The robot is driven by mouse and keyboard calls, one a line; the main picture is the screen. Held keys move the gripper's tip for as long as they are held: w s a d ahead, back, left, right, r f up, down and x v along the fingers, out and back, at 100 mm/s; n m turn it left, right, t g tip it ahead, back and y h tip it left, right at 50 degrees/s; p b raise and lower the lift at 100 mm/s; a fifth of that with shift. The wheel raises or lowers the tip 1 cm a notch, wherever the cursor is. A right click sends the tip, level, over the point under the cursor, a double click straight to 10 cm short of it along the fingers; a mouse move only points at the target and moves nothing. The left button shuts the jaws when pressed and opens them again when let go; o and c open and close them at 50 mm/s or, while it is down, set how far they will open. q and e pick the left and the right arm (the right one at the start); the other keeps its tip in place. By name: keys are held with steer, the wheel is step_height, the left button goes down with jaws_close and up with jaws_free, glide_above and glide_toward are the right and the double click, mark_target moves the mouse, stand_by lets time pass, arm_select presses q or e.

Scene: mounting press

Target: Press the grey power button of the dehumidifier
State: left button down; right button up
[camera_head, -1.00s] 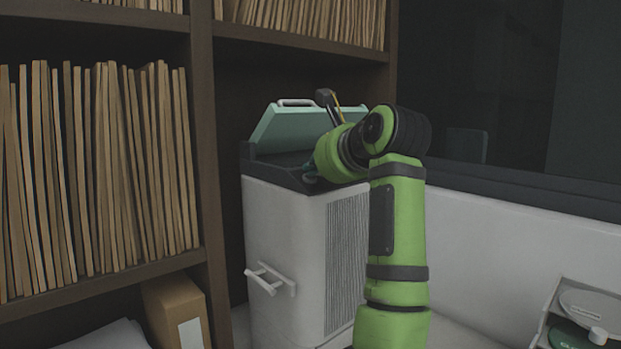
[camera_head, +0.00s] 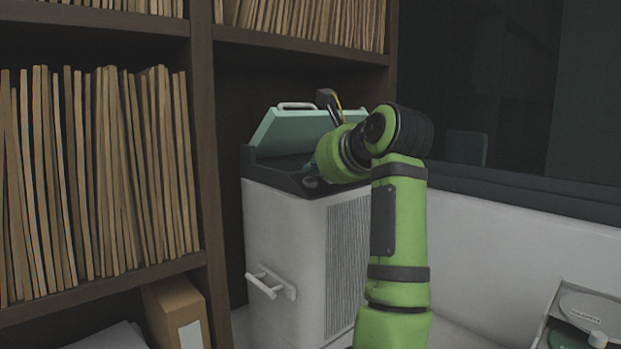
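The dehumidifier (camera_head: 285,245) is a tall pale box with a dark top and a ribbed grille on its right face. Its green lid (camera_head: 290,130) is tilted up at the back. A small grey round button (camera_head: 311,182) shows on the dark top near the front right edge. My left gripper (camera_head: 322,158) is over the right part of the top, behind and above the button, and seems apart from it. My green wrist hides most of the gripper, so its fingers cannot be made out. My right gripper is out of view.
A shelf (camera_head: 205,170) packed with folders stands close on the left. A cardboard box file (camera_head: 175,310) is on the lower shelf. A white handle (camera_head: 270,282) sticks out of the dehumidifier's front. A disc device (camera_head: 585,315) is at the lower right.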

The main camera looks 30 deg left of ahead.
arm_select(q)
steer(key=shift+d+r, duration=0.15)
steer(key=shift+r, duration=0.1)
steer(key=r+p, duration=0.1)
steer(key=d+r+p, duration=0.1)
steer(key=r, duration=0.1)
steer(key=d+r+p, duration=0.1)
steer(key=shift+s+r, duration=0.15)
steer(key=shift+s, duration=0.25)
stand_by(0.4)
stand_by(0.4)
